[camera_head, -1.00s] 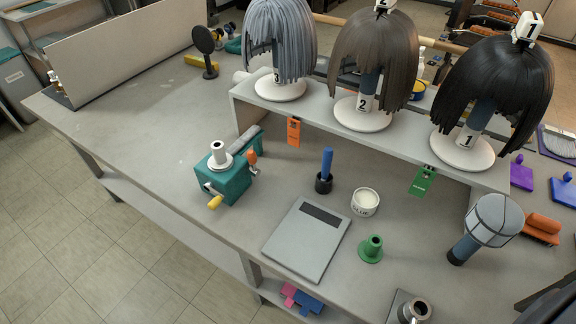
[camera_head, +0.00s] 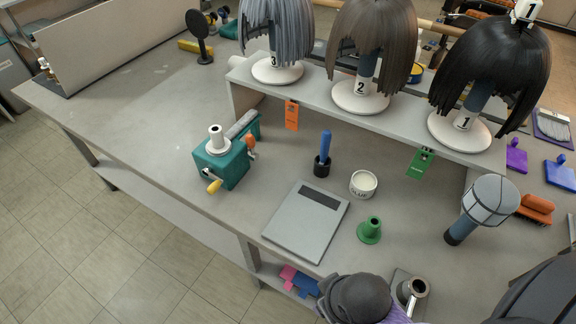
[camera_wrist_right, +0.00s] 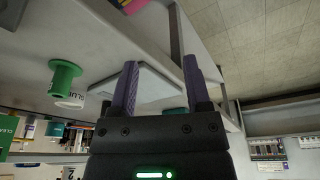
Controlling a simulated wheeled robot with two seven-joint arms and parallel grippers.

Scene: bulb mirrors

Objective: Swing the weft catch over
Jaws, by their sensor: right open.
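A teal bench device (camera_head: 225,165) stands on the left part of the workbench. It has a white spool on top, a grey roller at the back, an orange knob (camera_head: 250,142) on its right side and a yellow-ended handle (camera_head: 214,186) in front. I cannot tell for sure which part is the weft catch. My right gripper (camera_wrist_right: 162,75) is open and empty in the wrist view, its purple fingers apart. In the head view its dark wrist shows at the bottom edge, well to the right of the teal device. My left gripper is not in view.
A flat grey scale (camera_head: 306,222), a green cone (camera_head: 370,230), a glue tub (camera_head: 363,184) and a blue-handled tool (camera_head: 324,155) stand between. A shelf (camera_head: 330,92) with wigged heads runs behind. The bench left of the device is clear.

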